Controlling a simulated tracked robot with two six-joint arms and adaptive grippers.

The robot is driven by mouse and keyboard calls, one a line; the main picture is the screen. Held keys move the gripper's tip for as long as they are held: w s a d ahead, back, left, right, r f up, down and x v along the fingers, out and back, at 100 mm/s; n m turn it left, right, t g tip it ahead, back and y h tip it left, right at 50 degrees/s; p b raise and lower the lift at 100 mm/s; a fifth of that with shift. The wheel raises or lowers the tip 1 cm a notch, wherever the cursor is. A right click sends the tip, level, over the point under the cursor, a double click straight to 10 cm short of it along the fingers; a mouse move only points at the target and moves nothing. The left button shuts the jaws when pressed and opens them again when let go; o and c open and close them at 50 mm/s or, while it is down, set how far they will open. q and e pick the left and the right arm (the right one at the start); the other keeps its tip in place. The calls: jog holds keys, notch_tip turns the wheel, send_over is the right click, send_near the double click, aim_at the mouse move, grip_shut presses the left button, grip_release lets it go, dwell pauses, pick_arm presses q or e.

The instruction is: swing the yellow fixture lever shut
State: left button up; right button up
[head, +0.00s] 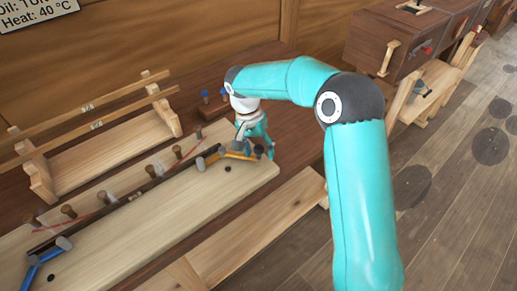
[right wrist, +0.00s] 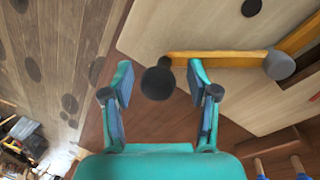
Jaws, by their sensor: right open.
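The yellow fixture lever (head: 238,155) sits at the right end of the pale wooden board (head: 180,205), partly hidden by my right gripper. In the right wrist view the yellow lever (right wrist: 220,58) runs across the board, with a dark round knob (right wrist: 157,82) at its left end and a grey round pad (right wrist: 280,65) at the right. My right gripper (head: 256,150) is open at the lever's knob end. In the right wrist view its fingers (right wrist: 160,76) stand on either side of the dark knob, apparently apart from it. My left gripper is in neither view.
A blue lever (head: 40,262) stands at the board's near left end. A long dark strip (head: 130,200) lies along the board beside several brown pegs. A wooden rack (head: 110,150) stands behind. Blue-topped pegs (head: 205,97) stand near my right wrist. Wooden cabinets (head: 400,40) are at back right.

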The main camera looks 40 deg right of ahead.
grip_shut()
jog(key=shift+s, duration=0.1)
dwell(0.3)
